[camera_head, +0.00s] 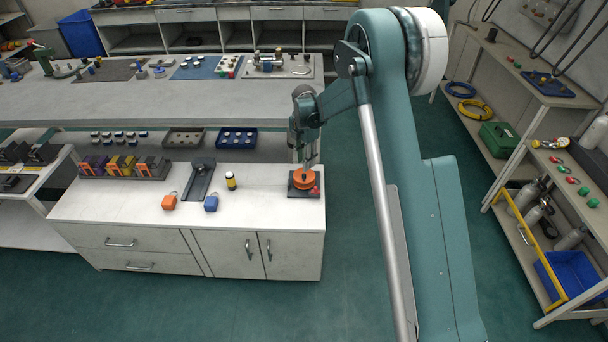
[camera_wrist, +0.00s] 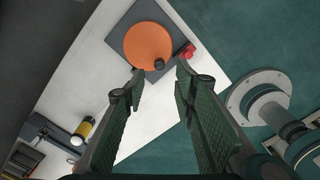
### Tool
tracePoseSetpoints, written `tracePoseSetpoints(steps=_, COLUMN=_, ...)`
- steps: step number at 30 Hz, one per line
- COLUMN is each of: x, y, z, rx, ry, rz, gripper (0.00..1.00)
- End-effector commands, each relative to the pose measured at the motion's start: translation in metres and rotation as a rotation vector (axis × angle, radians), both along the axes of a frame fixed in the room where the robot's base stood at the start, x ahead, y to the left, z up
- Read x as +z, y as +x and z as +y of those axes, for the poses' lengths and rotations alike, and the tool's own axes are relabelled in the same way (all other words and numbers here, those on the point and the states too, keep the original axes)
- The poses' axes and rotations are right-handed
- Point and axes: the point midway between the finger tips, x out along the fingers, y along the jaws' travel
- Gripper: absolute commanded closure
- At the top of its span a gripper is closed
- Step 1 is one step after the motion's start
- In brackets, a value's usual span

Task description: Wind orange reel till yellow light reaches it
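The orange reel (camera_head: 303,183) is a flat disc on a dark square base at the right end of the white counter. In the wrist view the orange reel (camera_wrist: 142,42) shows a small dark knob (camera_wrist: 159,64) near its edge. A red part (camera_wrist: 186,50) sits at the base's edge. My gripper (camera_head: 306,167) is above the reel, pointing down. In the wrist view my gripper (camera_wrist: 160,71) is open, with the knob in line with the gap between its fingertips; I cannot tell whether they touch it. I see no lit yellow light.
A rack (camera_head: 124,170) of coloured pieces stands further left. Floor lies beyond the counter's right edge.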

Motion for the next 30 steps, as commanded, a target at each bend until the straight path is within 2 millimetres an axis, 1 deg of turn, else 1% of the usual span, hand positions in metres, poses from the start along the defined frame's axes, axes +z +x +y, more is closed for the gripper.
tracePoseSetpoints(steps=3, x=-0.003, y=0.001, z=0.001, rx=0.008, ry=-0.001, rz=0.002, gripper=0.72)
tracePoseSetpoints(steps=13, x=-0.003, y=0.001, z=0.001, rx=0.008, ry=-0.001, rz=0.002, gripper=0.72)
tracePoseSetpoints(steps=17, x=-0.007, y=0.001, z=0.001, rx=0.008, ry=-0.001, rz=0.002, gripper=0.72)
tracePoseSetpoints(steps=23, x=-0.022, y=0.001, z=0.001, rx=0.007, ry=-0.001, rz=0.002, gripper=0.72)
tracePoseSetpoints(steps=30, x=-0.052, y=0.001, z=0.001, rx=0.007, ry=-0.001, rz=0.002, gripper=0.72)
